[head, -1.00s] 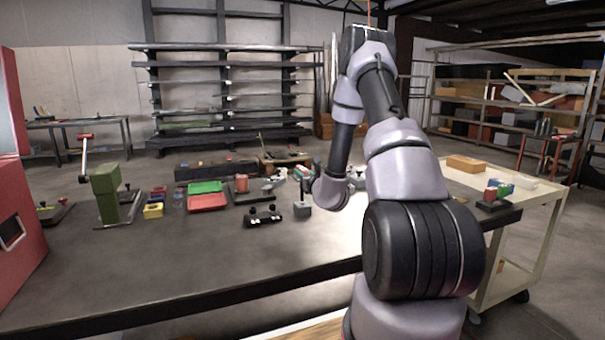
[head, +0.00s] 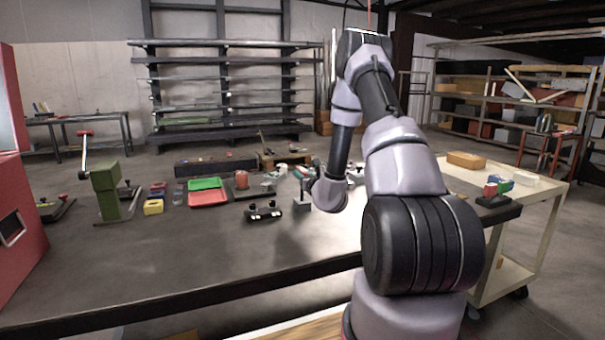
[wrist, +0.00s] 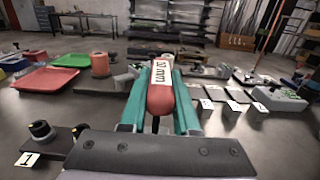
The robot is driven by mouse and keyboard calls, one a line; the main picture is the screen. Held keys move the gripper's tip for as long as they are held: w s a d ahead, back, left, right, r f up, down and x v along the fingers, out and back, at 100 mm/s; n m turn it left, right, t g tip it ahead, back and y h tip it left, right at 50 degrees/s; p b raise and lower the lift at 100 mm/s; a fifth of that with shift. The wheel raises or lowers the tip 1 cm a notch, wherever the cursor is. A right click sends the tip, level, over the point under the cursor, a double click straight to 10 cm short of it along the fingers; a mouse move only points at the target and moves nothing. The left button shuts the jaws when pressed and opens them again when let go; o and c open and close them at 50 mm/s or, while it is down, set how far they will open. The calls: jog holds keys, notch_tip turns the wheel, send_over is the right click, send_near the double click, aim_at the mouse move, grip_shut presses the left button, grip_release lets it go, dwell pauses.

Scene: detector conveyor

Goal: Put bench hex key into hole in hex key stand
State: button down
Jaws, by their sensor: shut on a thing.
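My gripper (wrist: 158,80) has two teal fingers shut on a red rounded handle with a white label ending in "mm" (wrist: 162,75), which I take for the bench hex key. The handle lies between the fingers and points away from the wrist; its far end and any shaft are hidden. In the head view my gripper is small and partly hidden by my arm, over the far middle of the bench. I cannot clearly pick out the hex key stand; grey-green parts (wrist: 280,98) with white tags lie at the right in the wrist view.
A dark block with black knobs (head: 263,212) and a "1" card (wrist: 28,159) lies left of my gripper. A red tray (head: 207,198), green tray (head: 204,184) and red cylinder (head: 241,179) are farther left. The front of the bench (head: 200,255) is clear.

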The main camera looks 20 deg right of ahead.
jog(key=shift+f, duration=0.85)
jog(key=shift+f, duration=0.35)
jog(key=shift+f, duration=0.1)
jog(key=c, duration=0.6)
grip_release()
jog(key=shift+o, duration=0.2)
jog(key=shift+s, duration=0.1)
jog(key=s, duration=1)
jog(key=shift+s, duration=0.3)
